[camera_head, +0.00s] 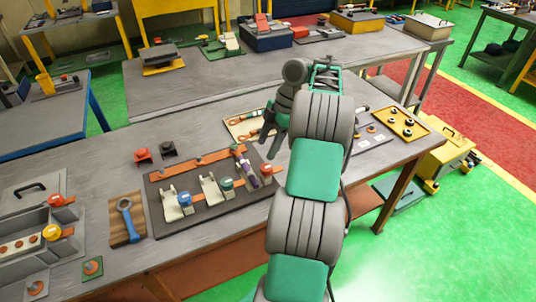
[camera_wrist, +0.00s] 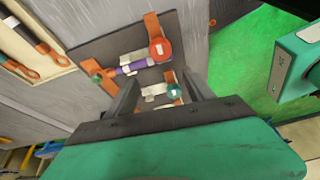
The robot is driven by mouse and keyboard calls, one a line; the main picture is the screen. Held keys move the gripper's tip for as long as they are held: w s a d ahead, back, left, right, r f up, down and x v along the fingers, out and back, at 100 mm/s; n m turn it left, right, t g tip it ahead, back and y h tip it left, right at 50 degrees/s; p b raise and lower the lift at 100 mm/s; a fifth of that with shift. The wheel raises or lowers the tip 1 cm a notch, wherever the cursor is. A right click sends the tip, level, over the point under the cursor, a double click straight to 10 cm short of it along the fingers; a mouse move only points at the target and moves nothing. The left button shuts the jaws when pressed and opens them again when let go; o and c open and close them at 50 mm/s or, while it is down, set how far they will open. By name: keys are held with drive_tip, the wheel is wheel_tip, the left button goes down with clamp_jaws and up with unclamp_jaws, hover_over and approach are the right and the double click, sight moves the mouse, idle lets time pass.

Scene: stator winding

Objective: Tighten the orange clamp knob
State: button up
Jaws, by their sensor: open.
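The orange clamp knob (camera_head: 266,170) is at the right end of the dark fixture board (camera_head: 160,215) on the workbench. In the wrist view the orange knob (camera_wrist: 158,48) shows with a pale mark on top, near the board's edge. A purple-banded cylinder (camera_head: 246,170) lies in the clamp next to it; the purple part also shows in the wrist view (camera_wrist: 132,68). My gripper (camera_head: 267,146) is above the bench near the board's right end. In the wrist view its two fingers (camera_wrist: 162,88) are spread apart with nothing held. The orange knob appears beyond the fingertips, apart from them.
A green knob (camera_head: 227,184) and a blue knob (camera_head: 185,199) sit on neighbouring clamps. A wrench (camera_head: 129,215) lies on a wooden block at left. A tray of orange-ended parts (camera_head: 236,129) lies behind the board, and a yellow tray (camera_head: 402,123) at right.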

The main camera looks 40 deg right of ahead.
sight(266, 167)
drive_tip(key=shift+n, duration=0.5)
drive_tip(key=f+b, duration=0.4)
drive_tip(key=f, duration=0.1)
drive_tip(key=f+b, duration=0.2)
drive_tip(key=f, duration=0.1)
drive_tip(key=shift+s+a+b, duration=0.3)
drive_tip(key=shift+s+a, duration=0.05)
drive_tip(key=shift+s, duration=0.05)
clamp_jaws()
